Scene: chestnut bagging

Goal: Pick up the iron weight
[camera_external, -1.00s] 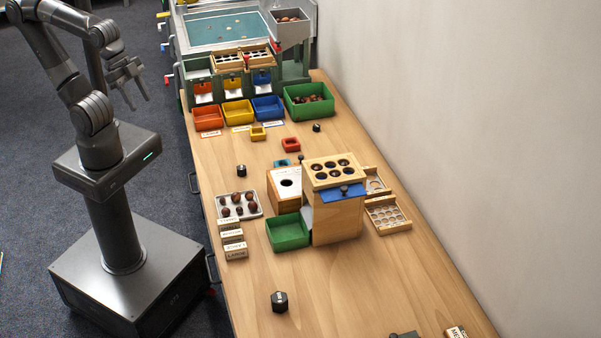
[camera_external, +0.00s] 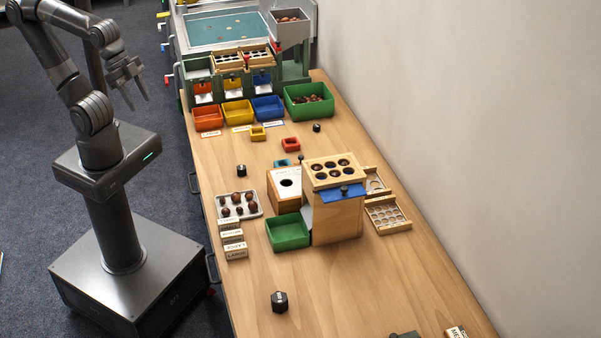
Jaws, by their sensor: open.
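Three small dark weights stand on the wooden table. The largest-looking black weight (camera_external: 280,301), with a pale mark on its side, stands near the front of the table. A smaller dark weight (camera_external: 241,170) stands near the left edge, behind the chestnut tray. Another small dark weight (camera_external: 316,127) stands farther back, in front of the green bin. I cannot tell from their look which is iron. My gripper (camera_external: 138,101) is open and empty, raised left of the table with its fingers pointing down, apart from all the weights.
A wooden box with round holes (camera_external: 338,215) stands mid-table, with a green tray (camera_external: 288,232) at its left. A chestnut tray (camera_external: 239,213) and label blocks (camera_external: 235,250) lie near the left edge. Coloured bins (camera_external: 237,112) line the back. The table's front part is mostly clear.

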